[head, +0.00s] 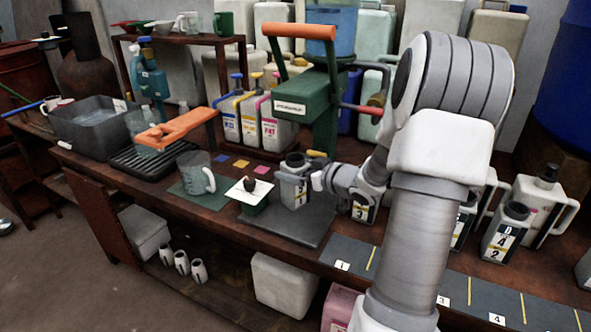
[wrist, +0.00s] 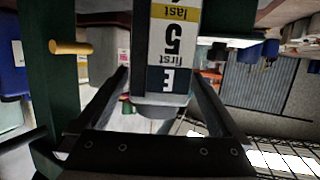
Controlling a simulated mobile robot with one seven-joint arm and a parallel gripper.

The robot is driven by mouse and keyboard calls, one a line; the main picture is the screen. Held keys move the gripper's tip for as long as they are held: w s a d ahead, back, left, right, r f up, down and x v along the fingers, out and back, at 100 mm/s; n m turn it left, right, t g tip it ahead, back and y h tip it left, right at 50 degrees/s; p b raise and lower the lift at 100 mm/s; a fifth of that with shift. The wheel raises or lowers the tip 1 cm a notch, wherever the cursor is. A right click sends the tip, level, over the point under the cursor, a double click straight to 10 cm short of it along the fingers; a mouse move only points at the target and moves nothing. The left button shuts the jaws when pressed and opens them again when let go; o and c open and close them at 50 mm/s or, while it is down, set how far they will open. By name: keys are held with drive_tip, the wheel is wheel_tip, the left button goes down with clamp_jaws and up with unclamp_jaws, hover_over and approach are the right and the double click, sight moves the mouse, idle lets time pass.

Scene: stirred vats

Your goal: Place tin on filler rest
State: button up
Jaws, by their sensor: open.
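A grey tin (head: 294,188) with a white label and an open dark neck appears upright at the green filler (head: 309,97), over a dark grey plate (head: 290,229) that may be the filler rest. Whether its base touches the plate is hard to tell. My gripper (head: 318,181) is at the tin's right side. The tin's far side is hidden.
A glass mug (head: 195,174) and a white card (head: 249,189) with a dark lump stand left of the tin. Jugs with coloured caps (head: 251,119) stand behind. Other labelled tins (head: 507,232) stand right of my arm, behind numbered slots (head: 455,295).

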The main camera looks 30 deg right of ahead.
drive_tip(key=p+v, duration=0.3)
drive_tip(key=v, duration=0.8)
drive_tip(key=shift+s, duration=0.25)
